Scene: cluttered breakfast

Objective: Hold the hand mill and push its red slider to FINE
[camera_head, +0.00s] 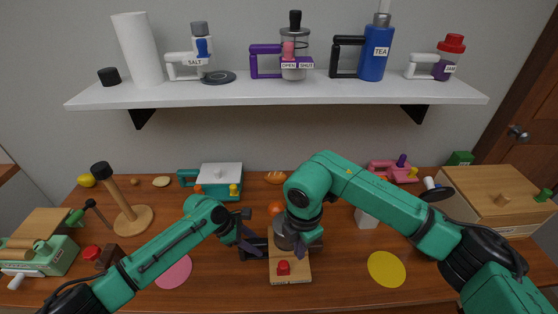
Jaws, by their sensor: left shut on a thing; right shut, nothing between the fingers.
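The hand mill (290,277) stands on the table at the centre front, a pale wooden body with a red slider (283,268) near its front end. No FINE marking is readable. My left gripper (247,244) is at the mill's left side, shut on what looks like its dark handle; the fingers partly hide the grip. My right gripper (290,246) is shut and empty, above the rear part of the mill and behind the red slider. The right wrist hides the mill's rear part. I cannot tell whether the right fingertips touch the mill.
A pink disc (174,272) lies left and a yellow disc (386,269) right of the mill. A wooden stand (131,219), a teal-and-white box (222,178) and a wooden bread box (497,196) stand further out. A wall shelf (277,92) holds labelled containers.

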